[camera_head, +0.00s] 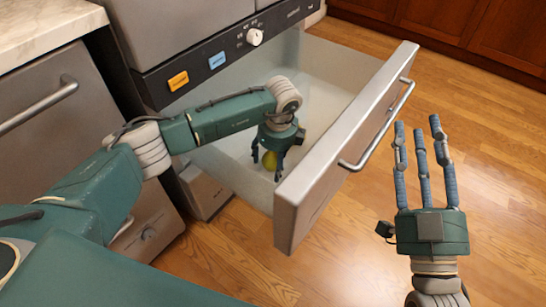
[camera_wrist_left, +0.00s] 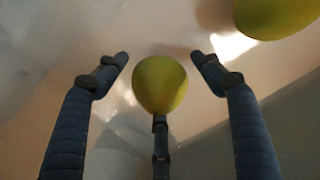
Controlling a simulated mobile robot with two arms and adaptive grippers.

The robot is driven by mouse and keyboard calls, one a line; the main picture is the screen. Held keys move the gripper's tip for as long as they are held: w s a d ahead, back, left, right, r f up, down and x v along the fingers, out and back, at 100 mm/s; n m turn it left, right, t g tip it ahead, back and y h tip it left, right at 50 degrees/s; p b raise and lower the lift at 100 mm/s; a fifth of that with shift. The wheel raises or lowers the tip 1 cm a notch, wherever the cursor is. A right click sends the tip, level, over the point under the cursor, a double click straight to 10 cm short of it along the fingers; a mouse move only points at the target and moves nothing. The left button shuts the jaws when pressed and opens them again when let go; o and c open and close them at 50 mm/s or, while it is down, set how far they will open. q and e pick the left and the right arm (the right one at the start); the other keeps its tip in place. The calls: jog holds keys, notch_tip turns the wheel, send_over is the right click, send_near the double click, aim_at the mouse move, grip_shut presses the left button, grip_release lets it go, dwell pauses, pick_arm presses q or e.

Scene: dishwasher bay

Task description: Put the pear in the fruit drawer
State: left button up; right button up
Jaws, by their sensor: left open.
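The fruit drawer (camera_head: 345,150) is pulled out, with its pale inside showing. My left gripper (camera_head: 267,168) points down inside it, fingers open. My right gripper (camera_head: 420,128) is open and empty, outside the drawer to the right.
A second yellow-green round thing (camera_wrist_left: 278,12) shows at the top right of the left wrist view, cut by the frame edge. The drawer front's handle (camera_head: 382,125) faces the right gripper. Wooden floor (camera_head: 490,170) is clear at right.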

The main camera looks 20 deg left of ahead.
aim_at(276, 156)
pick_arm(q)
jog(key=r, duration=0.2)
jog(key=r+p, duration=0.1)
jog(key=r, duration=0.1)
jog(key=r+p, duration=0.1)
jog(key=r, duration=0.1)
jog(key=shift+s+d, duration=0.15)
jog(key=shift+d, duration=0.15)
jog(key=r, duration=0.2)
jog(key=r+p, duration=0.1)
jog(key=r, duration=0.3)
jog(key=shift+s+d+r+p, duration=0.1)
jog(key=shift+s+d+p, duration=0.15)
jog(key=shift+d+p, duration=0.1)
pick_arm(e)
jog(key=s+d+f+g+h, duration=0.1)
jog(key=f+g, duration=0.4)
jog(key=f, duration=0.4)
jog(key=s+d+f+g+h, duration=0.2)
jog(key=f+g, duration=0.2)
jog(key=f, duration=0.6)
jog(key=shift+d+f+g, duration=0.15)
jog(key=shift+f+g, duration=0.05)
jog(key=shift+g, duration=0.2)
jog(key=shift+s, duration=0.1)
